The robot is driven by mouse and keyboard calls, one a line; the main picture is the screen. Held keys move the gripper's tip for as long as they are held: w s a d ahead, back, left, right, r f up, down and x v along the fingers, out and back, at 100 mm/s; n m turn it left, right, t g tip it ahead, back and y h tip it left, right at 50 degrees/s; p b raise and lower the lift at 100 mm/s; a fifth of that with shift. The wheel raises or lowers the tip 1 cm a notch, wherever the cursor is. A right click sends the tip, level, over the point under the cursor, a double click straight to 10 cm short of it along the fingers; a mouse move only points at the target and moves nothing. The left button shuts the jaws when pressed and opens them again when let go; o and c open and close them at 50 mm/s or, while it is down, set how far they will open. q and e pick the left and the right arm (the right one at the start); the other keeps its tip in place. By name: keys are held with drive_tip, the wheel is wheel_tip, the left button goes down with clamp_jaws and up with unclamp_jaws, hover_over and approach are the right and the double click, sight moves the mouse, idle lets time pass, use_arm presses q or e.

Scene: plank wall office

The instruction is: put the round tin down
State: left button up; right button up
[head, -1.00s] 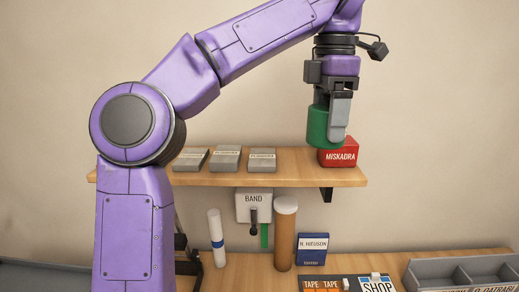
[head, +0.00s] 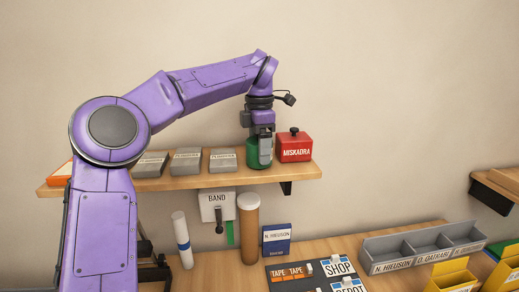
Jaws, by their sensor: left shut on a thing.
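The round tin (head: 253,153) is green and upright at the shelf, just left of the red MISKADRA box. My left gripper (head: 265,152) is above and in front of it, shut on it, with a grey finger over its near side. The tin's bottom is level with the wooden shelf (head: 220,179) and looks to be on it or very close; I cannot tell which. My right gripper is not in view.
The red MISKADRA box (head: 294,147) with a black knob stands close to the tin's right. Several grey blocks (head: 186,161) line the shelf to the left. Below stand a brown tube (head: 248,230), a white tube (head: 182,240) and a grey divided tray (head: 425,247).

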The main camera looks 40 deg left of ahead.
use_arm(q)
drive_tip(key=shift+f, duration=0.1)
drive_tip(key=shift+w+f, duration=0.15)
drive_tip(key=shift+w, duration=0.2)
drive_tip(key=o, duration=1.1)
drive_tip(key=shift+c, duration=0.2)
drive_tip(key=shift+o, duration=1.2)
drive_tip(key=shift+d, duration=0.1)
drive_tip(key=shift+s, duration=0.25)
wheel_tip(320, 180, up, 12)
drive_tip(key=p, duration=0.4)
drive_tip(key=shift+w, duration=0.1)
